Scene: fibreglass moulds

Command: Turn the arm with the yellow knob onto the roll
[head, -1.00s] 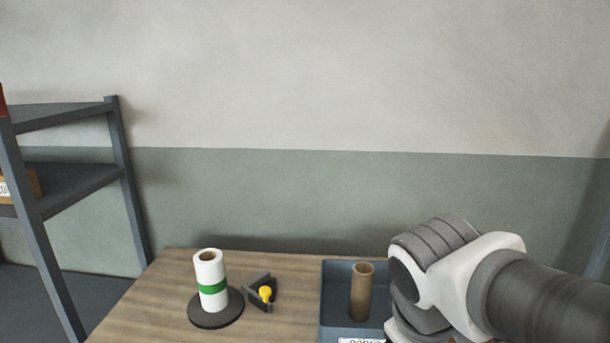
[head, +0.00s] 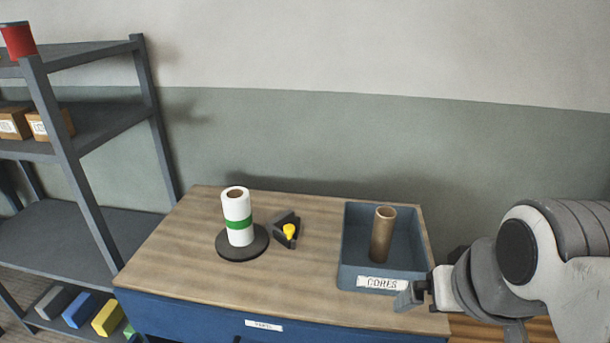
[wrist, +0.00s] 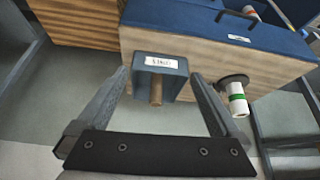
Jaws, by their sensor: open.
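The roll (head: 238,217) is white with a green band and stands upright on a round dark base (head: 228,253) on the table. Just right of it is a small dark angled arm (head: 279,219) with a yellow knob (head: 289,231). The knob arm is beside the roll, apart from it. My gripper (head: 408,296) is at the table's front right, by the bin's front right corner, well away from the knob. In the wrist view my gripper (wrist: 158,76) is open with nothing between its fingers. The roll (wrist: 236,100) shows there at the right; I cannot make out the knob.
A blue-grey bin (head: 350,262) labelled CORES holds an upright brown tube (head: 383,235), between my gripper and the knob. The wooden tabletop (head: 185,245) is clear around the roll and in front of the knob. A grey shelf rack (head: 75,225) stands at the left.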

